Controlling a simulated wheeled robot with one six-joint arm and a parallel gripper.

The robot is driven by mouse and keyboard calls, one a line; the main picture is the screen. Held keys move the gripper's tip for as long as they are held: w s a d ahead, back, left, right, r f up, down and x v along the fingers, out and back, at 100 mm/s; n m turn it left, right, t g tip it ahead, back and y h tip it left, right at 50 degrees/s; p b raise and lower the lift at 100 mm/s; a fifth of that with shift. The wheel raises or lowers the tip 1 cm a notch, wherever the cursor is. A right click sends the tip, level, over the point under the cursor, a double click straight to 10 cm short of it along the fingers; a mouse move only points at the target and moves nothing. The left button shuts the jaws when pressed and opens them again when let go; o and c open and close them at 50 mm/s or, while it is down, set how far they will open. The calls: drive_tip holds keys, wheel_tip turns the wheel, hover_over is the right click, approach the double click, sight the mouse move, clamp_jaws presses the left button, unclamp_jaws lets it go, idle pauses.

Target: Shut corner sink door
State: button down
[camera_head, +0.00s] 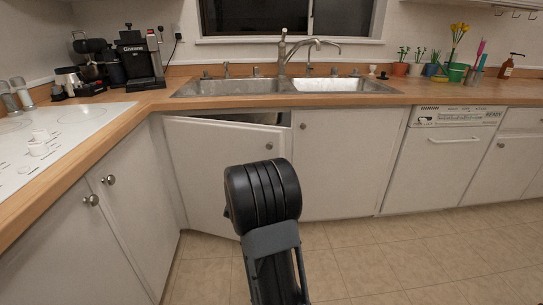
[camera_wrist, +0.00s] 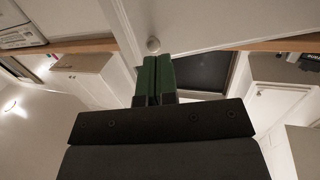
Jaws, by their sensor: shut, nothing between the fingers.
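The corner sink door (camera_head: 205,160) is a white cabinet door below the sink in the head view. It stands ajar, with a dark gap along its top edge and its round knob (camera_head: 269,145) at the upper right. In the head view my arm hides the gripper.
A wooden counter (camera_head: 150,101) with a double sink (camera_head: 290,87) runs above the doors. A white door (camera_head: 345,165) and a dishwasher (camera_head: 440,160) are to the right, white cabinets (camera_head: 95,235) to the left. The tiled floor (camera_head: 400,260) is clear at the right.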

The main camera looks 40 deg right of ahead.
sight(273, 154)
drive_tip(key=shift+m+g+h, duration=0.4)
drive_tip(key=shift+m+h, duration=0.1)
drive_tip(key=shift+h, duration=0.3)
drive_tip(key=b+x, duration=0.1)
drive_tip(key=x, duration=0.4)
drive_tip(key=s+b+x, duration=0.1)
drive_tip(key=x, duration=0.4)
drive_tip(key=d+b+x, duration=0.1)
drive_tip(key=x, duration=0.4)
drive_tip(key=shift+s+d, duration=0.1)
drive_tip(key=shift+s, duration=0.25)
